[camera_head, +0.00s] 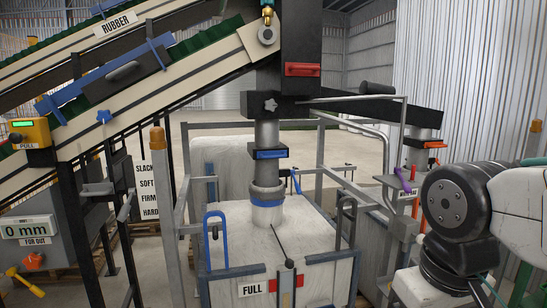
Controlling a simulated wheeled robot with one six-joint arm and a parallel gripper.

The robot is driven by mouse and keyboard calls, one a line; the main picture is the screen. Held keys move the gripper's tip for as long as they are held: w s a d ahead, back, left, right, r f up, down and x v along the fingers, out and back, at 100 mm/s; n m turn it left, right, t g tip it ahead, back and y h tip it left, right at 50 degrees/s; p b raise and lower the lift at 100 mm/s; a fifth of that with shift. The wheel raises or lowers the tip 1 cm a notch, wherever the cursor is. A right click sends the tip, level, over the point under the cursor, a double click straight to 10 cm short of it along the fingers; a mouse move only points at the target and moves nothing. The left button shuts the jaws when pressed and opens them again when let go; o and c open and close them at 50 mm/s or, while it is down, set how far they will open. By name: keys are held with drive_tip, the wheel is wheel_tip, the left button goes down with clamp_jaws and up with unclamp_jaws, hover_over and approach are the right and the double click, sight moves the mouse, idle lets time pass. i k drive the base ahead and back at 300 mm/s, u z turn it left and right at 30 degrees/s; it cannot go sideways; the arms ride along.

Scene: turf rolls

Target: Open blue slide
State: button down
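The blue slide (270,154) is a blue-fronted plate in a dark bracket across the grey vertical pipe (267,135), in the middle of the view. The pipe runs down to a blue-banded collar (267,203) on top of a large white bag. I cannot tell from here whether the slide is open or closed. My arm shows at the right edge, well apart from the blue slide. The fingers of my gripper are not visible.
A red-handled slide (302,69) sits higher on the black column, and an orange one (432,144) at the right. The white bag (235,245) stands in a metal frame with a FULL sign (252,288). Conveyors fill the upper left. A bent rail (403,130) stands between my arm and the pipe.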

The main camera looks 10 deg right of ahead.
sight(281, 153)
drive_tip(key=z, duration=0.25)
drive_tip(key=i, duration=1.15)
drive_tip(key=u, duration=0.3)
